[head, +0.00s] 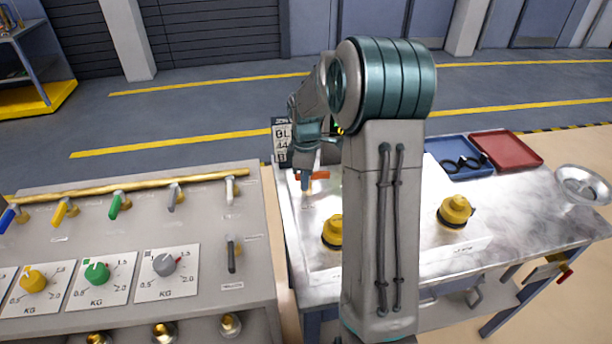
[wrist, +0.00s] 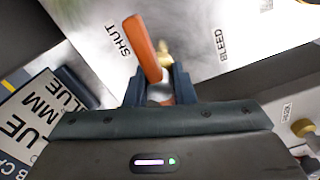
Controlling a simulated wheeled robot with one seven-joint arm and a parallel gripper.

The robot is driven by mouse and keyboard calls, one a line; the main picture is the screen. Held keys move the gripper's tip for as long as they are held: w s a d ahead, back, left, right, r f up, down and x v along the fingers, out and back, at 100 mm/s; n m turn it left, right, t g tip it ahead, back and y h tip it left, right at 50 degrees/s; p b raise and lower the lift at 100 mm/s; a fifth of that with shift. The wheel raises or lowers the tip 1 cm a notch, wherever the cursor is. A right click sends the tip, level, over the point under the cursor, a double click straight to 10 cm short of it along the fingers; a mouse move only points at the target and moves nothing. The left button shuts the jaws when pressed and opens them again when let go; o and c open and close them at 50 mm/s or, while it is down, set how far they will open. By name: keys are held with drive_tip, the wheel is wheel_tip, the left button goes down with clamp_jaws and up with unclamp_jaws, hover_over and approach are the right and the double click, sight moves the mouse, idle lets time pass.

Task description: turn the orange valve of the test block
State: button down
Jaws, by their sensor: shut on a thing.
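The orange valve (wrist: 146,48) shows in the wrist view as a long orange handle, with a brass part behind it, on the bright metal test block (wrist: 190,22). The handle points up and slightly left, between the printed words SHUT and BLEED and nearer SHUT. My gripper (wrist: 160,90) is shut on the valve near the handle's lower end, one dark finger on each side. In the head view, the orange handle (head: 320,175) sticks out to the right of my gripper (head: 305,186), at the block's far left corner. My arm hides part of the block.
Two yellow caps, one left (head: 333,231) and one right (head: 455,210), stand on the block. A sign (head: 283,142) stands behind it. A blue tray (head: 452,146) with black rings, a red tray (head: 506,150) and a metal bowl (head: 582,184) lie right. A dial console (head: 140,225) stands left.

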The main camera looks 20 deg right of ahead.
drive_tip(key=shift+r+n, duration=0.1)
drive_tip(key=shift+n, duration=0.5)
drive_tip(key=c, duration=1.2)
unclamp_jaws()
wheel_tip(320, 180, up, 14)
drive_tip(key=s+a+f+m+t, duration=0.1)
drive_tip(key=s+a+m, duration=0.2)
drive_tip(key=s, duration=0.5)
drive_tip(key=s+a+f+m+t, duration=0.1)
drive_tip(key=s+a+m, duration=0.3)
drive_tip(key=s, duration=0.4)
drive_tip(key=s+a+f+m+t, duration=0.1)
drive_tip(key=s+a+m, duration=0.2)
drive_tip(key=s+m, duration=0.3)
drive_tip(key=s, duration=0.3)
drive_tip(key=shift+a+f, duration=0.25)
drive_tip(key=shift+a, duration=0.1)
